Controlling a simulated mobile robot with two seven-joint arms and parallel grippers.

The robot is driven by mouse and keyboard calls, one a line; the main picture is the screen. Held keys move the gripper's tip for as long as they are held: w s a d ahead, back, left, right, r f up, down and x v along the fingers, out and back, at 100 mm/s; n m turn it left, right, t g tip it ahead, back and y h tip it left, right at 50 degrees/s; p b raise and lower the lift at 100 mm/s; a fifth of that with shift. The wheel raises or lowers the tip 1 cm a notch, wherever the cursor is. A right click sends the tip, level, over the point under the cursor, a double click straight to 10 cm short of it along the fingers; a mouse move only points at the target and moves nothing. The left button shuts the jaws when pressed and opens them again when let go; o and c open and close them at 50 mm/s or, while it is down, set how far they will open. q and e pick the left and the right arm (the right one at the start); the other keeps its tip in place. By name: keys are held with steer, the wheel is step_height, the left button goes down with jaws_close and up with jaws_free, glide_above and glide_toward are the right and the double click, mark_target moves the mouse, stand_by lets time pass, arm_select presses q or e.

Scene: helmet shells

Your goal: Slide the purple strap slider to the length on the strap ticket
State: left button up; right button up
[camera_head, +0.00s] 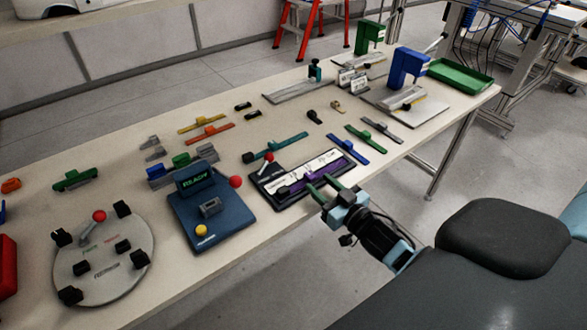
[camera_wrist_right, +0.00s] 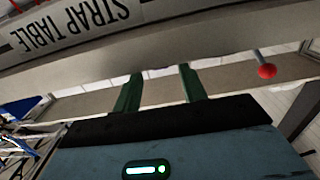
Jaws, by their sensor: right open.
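The purple strap (camera_head: 338,166) lies along the front of a black board with a white printed strip (camera_head: 303,172), near the table's front edge. A dark purple block (camera_head: 284,190) at its left end may be the slider; I cannot tell for sure. My right gripper (camera_head: 320,182) is at the front edge of the board, its two green fingers apart and pointing toward the strap. It partly covers the board's front. In the right wrist view the open fingers (camera_wrist_right: 160,72) have nothing visible between them. The ticket's writing is too small to read. My left gripper is not in view.
A red-knobbed lever (camera_head: 268,158) stands at the board's left back. A blue READY device (camera_head: 208,215) is to the left. Several coloured straps, including a blue one (camera_head: 347,149), lie behind. Blue (camera_head: 408,66) and green (camera_head: 369,36) presses and a green tray (camera_head: 461,76) stand farther right.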

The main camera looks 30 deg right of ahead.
mark_target(305, 170)
steer(key=shift+s+r, duration=0.1)
steer(key=shift+s, duration=0.15)
steer(key=shift+s+r, duration=0.1)
steer(key=shift+s, duration=0.1)
steer(key=shift+w, duration=0.2)
steer(key=w, duration=0.6)
steer(key=shift+w+a, duration=0.2)
steer(key=shift+a, duration=0.05)
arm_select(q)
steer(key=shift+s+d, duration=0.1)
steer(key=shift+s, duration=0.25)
arm_select(e)
steer(key=shift+w, duration=0.5)
steer(key=shift+c, duration=0.4)
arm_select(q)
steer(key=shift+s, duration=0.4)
arm_select(e)
jaws_close()
